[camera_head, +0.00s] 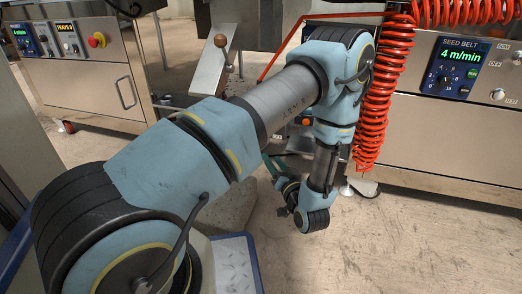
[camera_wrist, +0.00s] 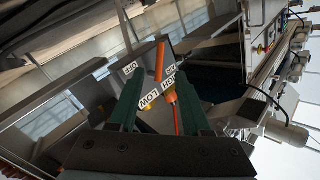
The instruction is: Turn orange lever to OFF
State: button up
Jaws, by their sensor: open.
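The orange lever (camera_wrist: 160,61) shows in the wrist view as a slim orange bar in front of a grey panel. White labels lie around it; one seems to read OFF (camera_wrist: 130,68) and another LOW (camera_wrist: 149,98). My gripper (camera_wrist: 158,76) is open, its two green fingers on either side of the lever in the picture. I cannot tell how far the lever is from the fingertips, or whether they touch. In the head view my gripper (camera_head: 268,161) is low beyond my arm, its green fingers pointing up and left. I cannot make out the lever there.
A steel cabinet with a SEED BELT display (camera_head: 459,53) stands at right, with a red coiled hose (camera_head: 372,120) beside it. Another steel cabinet (camera_head: 90,85) with a red knob is at left. A lever with a wooden ball (camera_head: 220,40) stands behind my arm. Floor (camera_head: 400,240) is clear at lower right.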

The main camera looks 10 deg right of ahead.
jog(key=w+a+b, duration=0.1)
jog(key=w+b, duration=0.3)
jog(key=w, duration=0.6)
jog(key=shift+w+a, duration=0.25)
jog(key=shift+a, duration=0.15)
jog(key=shift+r, duration=0.1)
grip_shut()
